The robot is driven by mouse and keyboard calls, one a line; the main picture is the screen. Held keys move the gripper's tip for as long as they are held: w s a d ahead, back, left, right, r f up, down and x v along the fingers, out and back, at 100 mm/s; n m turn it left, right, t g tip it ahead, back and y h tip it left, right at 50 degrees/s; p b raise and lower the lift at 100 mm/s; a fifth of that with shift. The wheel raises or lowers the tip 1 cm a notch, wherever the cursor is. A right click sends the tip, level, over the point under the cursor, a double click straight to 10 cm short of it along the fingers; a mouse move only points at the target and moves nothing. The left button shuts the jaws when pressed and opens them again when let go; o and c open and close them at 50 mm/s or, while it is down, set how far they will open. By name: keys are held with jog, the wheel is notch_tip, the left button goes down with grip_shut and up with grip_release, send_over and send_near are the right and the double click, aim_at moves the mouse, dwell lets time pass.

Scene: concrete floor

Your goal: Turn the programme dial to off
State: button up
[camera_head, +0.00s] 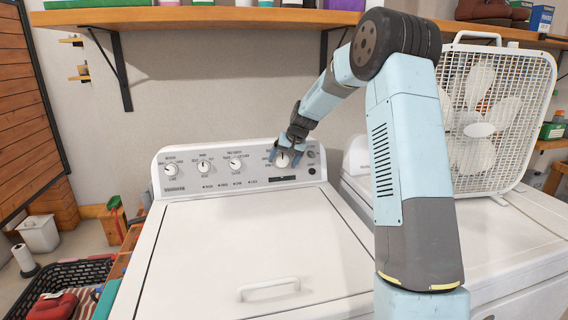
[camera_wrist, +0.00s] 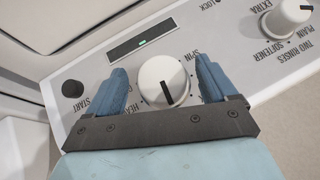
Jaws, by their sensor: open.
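The programme dial (camera_wrist: 164,82) is a round white knob with a dark pointer line, on the right part of the washer's grey control panel (camera_head: 218,180). In the wrist view its labels are partly hidden; "SPIN" and part of "HEA" can be read beside it. The pointer line runs toward the lower edge of the wrist picture. My gripper (camera_wrist: 165,92) is open, with one blue finger on each side of the dial. I see small gaps between the fingers and the dial. The dial also shows in the head view (camera_head: 283,160), just below my gripper.
Other knobs sit left along the panel, including the rinse knob (camera_wrist: 287,18). A start button (camera_wrist: 73,89) and a display (camera_wrist: 141,42) are close by. A shelf (camera_head: 200,17) hangs above. A box fan (camera_head: 497,118) stands at right. The washer lid (camera_head: 240,240) is clear.

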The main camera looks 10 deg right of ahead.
jog(key=shift+x, duration=0.9)
jog(key=c, duration=1)
jog(key=shift+o, duration=0.2)
jog(key=shift+h, duration=0.3)
jog(key=o, duration=1)
jog(key=shift+c, duration=0.2)
jog(key=shift+r, duration=0.15)
